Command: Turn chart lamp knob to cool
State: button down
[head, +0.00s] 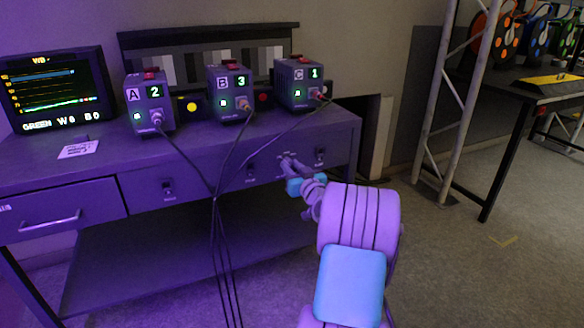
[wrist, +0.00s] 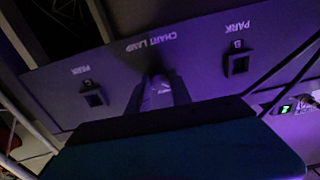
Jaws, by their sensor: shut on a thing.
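The chart lamp knob (wrist: 158,87) is on the desk's front panel, below the CHART LAMP lettering (wrist: 150,42) as the wrist view shows it. My gripper (wrist: 158,98) reaches the panel there, with its two fingers shut on the knob. In the head view my gripper (head: 286,163) is at the right part of the desk front, and my arm and fingers hide the knob. The knob's pointer and any warm or cool marks are too dark to read.
Small switches flank the knob, one (wrist: 93,94) left and one (wrist: 237,63) right in the wrist view. Boxes A (head: 152,103), B (head: 230,92) and C (head: 299,82) stand on the desk (head: 75,168). Their cables hang across its front. A truss (head: 462,100) stands right.

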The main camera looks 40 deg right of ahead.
jog(key=m+p, duration=0.2)
jog(key=m, duration=0.3)
jog(key=shift+r, duration=0.1)
jog(key=m+p, duration=0.2)
jog(key=m, duration=0.2)
jog(key=shift+m, duration=0.3)
jog(key=m+p, duration=0.4)
jog(key=m, duration=0.1)
jog(key=shift+r, duration=0.1)
jog(key=shift+m+p, duration=1.4)
jog(key=shift+m, duration=1.1)
jog(key=c, duration=1.2)
grip_release()
jog(key=shift+o, duration=0.2)
